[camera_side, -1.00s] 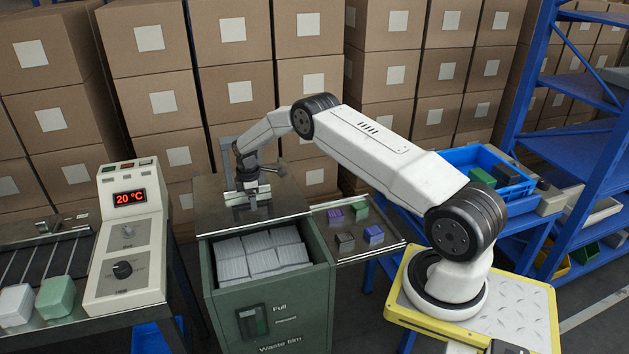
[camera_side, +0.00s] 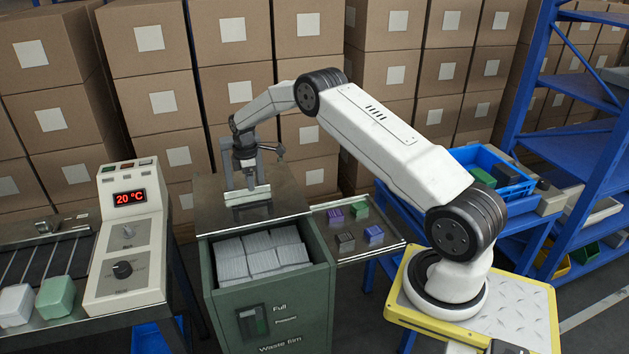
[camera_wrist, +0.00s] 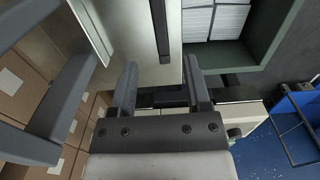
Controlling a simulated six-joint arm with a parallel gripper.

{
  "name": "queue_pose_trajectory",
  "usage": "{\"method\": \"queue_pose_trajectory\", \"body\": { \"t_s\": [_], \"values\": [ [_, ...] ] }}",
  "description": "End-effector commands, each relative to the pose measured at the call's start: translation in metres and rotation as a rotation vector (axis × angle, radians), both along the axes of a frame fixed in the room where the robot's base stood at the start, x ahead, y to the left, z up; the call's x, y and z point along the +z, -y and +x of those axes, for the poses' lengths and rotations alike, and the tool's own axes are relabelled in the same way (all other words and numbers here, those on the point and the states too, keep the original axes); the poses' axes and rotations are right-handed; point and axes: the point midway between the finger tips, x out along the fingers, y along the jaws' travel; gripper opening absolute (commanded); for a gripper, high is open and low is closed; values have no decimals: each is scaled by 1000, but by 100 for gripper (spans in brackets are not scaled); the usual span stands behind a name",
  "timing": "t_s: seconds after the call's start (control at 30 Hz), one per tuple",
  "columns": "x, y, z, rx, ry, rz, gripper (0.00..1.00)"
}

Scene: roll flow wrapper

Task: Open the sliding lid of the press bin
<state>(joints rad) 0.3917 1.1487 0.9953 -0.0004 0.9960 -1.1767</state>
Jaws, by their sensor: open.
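The press bin (camera_side: 230,300) is a green box marked "Waste film". Its front part is uncovered and shows stacked pale sheets (camera_side: 262,256). The flat metal lid (camera_side: 285,198) lies over the rear part, behind the opening. In the wrist view the lid (camera_wrist: 130,25) carries a dark bar-shaped handle (camera_wrist: 161,30). My gripper (camera_side: 247,188) is over the lid, behind the opening. In the wrist view my gripper (camera_wrist: 160,65) is open, its two fingers apart and nothing between them. The handle lies just beyond the fingertips. In the side view my gripper hides the handle.
A side shelf (camera_side: 350,250) with several small coloured blocks adjoins the bin's right. A control box (camera_side: 130,240) reading 20 °C stands at left beside a conveyor (camera_side: 45,265). Stacked cartons (camera_side: 235,85) close off the back. A blue crate (camera_side: 500,190) is at right.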

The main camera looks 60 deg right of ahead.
Motion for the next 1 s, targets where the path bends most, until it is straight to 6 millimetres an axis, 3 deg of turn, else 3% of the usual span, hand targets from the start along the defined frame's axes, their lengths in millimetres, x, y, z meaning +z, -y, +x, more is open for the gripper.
{"method": "queue_pose_trajectory", "body": {
  "t_s": [0.33, 0.7, 1.0],
  "values": [
    [-3, 4, -7, 4, 35, 68, 62],
    [-7, 20, -23, 6, 214, 247, 62],
    [-6, 26, -26, 0, 279, 279, 62]
  ]
}}
